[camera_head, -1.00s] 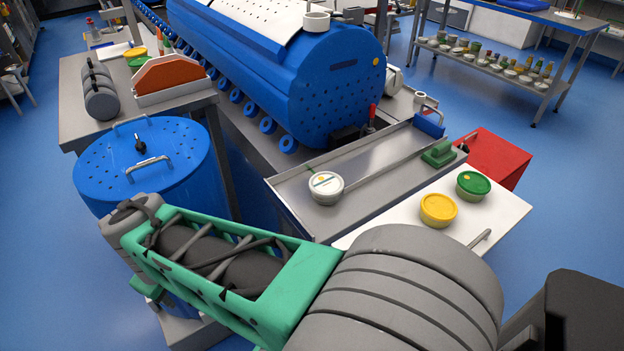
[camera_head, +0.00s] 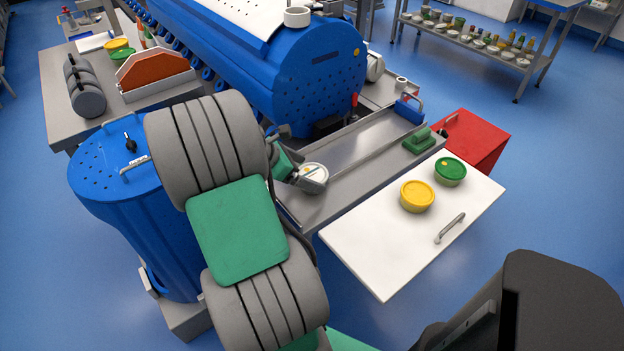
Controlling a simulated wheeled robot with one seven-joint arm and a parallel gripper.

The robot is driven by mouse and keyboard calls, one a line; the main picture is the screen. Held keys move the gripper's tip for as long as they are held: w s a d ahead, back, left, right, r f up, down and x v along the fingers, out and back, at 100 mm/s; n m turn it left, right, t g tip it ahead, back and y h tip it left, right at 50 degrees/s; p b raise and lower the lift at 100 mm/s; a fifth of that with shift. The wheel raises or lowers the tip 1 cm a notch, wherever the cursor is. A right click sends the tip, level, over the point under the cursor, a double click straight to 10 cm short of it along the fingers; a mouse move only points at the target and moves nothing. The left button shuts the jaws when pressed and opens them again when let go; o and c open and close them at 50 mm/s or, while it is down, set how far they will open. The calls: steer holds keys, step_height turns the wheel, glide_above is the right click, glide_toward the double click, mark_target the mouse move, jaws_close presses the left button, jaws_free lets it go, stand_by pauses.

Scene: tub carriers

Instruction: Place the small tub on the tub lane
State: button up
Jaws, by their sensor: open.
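A small pale tub (camera_head: 313,173) with a light round lid stands at the near left end of the grey metal lane (camera_head: 345,180), beside the blue drum. My gripper (camera_head: 309,184) is open and low at this tub, with its fingers close against or around its near side. The fingers and wrist partly hide the tub, and I cannot tell whether they touch it.
A green block (camera_head: 419,141) and a blue handled piece (camera_head: 409,109) sit toward the lane's far end. A blue perforated drum (camera_head: 320,85) rises behind the lane. A blue barrel (camera_head: 150,215) stands left of my arm. The board's near part is mostly clear, with a handle (camera_head: 450,228).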

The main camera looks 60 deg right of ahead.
mark_target(311, 174)
steer(key=x, duration=0.3)
steer(key=shift+f, duration=0.15)
steer(key=shift+c, duration=0.3)
steer(key=c, duration=1.6)
steer(key=shift+c, duration=0.2)
